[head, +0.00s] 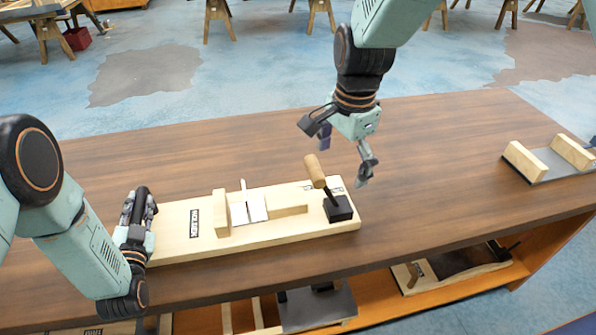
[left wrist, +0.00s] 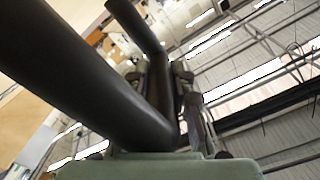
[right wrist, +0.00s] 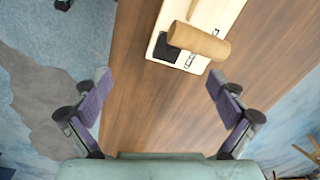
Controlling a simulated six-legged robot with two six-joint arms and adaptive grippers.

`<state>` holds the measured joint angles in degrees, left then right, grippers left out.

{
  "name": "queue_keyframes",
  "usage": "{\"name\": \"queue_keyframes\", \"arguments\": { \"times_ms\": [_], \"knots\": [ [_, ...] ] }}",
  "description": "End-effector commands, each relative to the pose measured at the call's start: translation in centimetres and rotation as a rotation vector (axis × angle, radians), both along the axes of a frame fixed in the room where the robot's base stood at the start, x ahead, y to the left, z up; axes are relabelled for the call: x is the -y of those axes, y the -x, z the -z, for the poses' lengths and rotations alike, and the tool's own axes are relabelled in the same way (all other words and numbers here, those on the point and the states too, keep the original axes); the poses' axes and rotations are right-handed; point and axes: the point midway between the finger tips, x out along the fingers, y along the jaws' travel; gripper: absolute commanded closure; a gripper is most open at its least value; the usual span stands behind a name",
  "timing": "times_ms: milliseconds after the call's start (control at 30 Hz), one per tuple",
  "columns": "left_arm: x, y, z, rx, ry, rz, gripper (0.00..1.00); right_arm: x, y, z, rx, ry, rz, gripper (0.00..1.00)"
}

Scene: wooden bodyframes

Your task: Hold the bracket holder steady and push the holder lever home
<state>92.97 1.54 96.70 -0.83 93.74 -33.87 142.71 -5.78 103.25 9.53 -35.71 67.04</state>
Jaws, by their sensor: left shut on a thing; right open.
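The bracket holder (head: 185,245) is a pale wooden board lying on the brown workbench. It carries a white bracket (head: 248,210) between wooden blocks. The holder lever (head: 316,172) has a wooden grip on a dark stem and leans left above a black base (head: 339,209) at the board's right end. My left gripper (head: 139,207) is shut on a black handle at the board's left end; the handle fills much of the left wrist view (left wrist: 90,75). My right gripper (head: 344,160) is open and empty, above and beside the lever, which shows ahead in the right wrist view (right wrist: 198,42).
Another wooden fixture with a grey plate (head: 555,165) lies at the bench's far right. More fixtures (head: 315,305) sit on the shelf below. The workbench (head: 430,160) is clear behind and to the right of the holder.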

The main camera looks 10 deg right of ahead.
Motion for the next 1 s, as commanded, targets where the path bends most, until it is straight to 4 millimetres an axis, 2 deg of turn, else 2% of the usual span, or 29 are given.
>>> {"name": "queue_keyframes", "arguments": {
  "times_ms": [33,200,333,467,567,667,1000],
  "knots": [
    [0.0,0.0,0.1,-0.002,0.0,0.0,1.0,-0.6,-1.1,-0.9,-0.004,0.001,0.044,0.02],
    [0.0,0.0,0.1,-0.002,0.0,0.0,1.0,-2.4,-3.3,-3.7,-0.041,0.003,0.209,0.02],
    [0.0,0.0,0.1,-0.001,0.0,0.0,1.0,-3.3,-4.1,-5.1,-0.06,0.007,0.289,0.02],
    [0.0,0.0,0.1,-0.001,0.0,0.0,1.0,-3.8,-4.4,-5.7,-0.07,0.009,0.328,0.02],
    [0.0,0.0,0.1,-0.001,0.0,0.0,1.0,-3.8,-4.4,-5.1,-0.074,0.01,0.335,0.02],
    [0.0,0.0,0.1,-0.001,0.0,0.0,1.0,-3.8,-4.3,-3.7,-0.076,0.01,0.335,0.02],
    [0.0,0.0,0.0,-0.001,0.0,0.0,1.0,-3.8,-4.3,2.6,-0.074,0.01,0.333,0.02]
  ]
}}
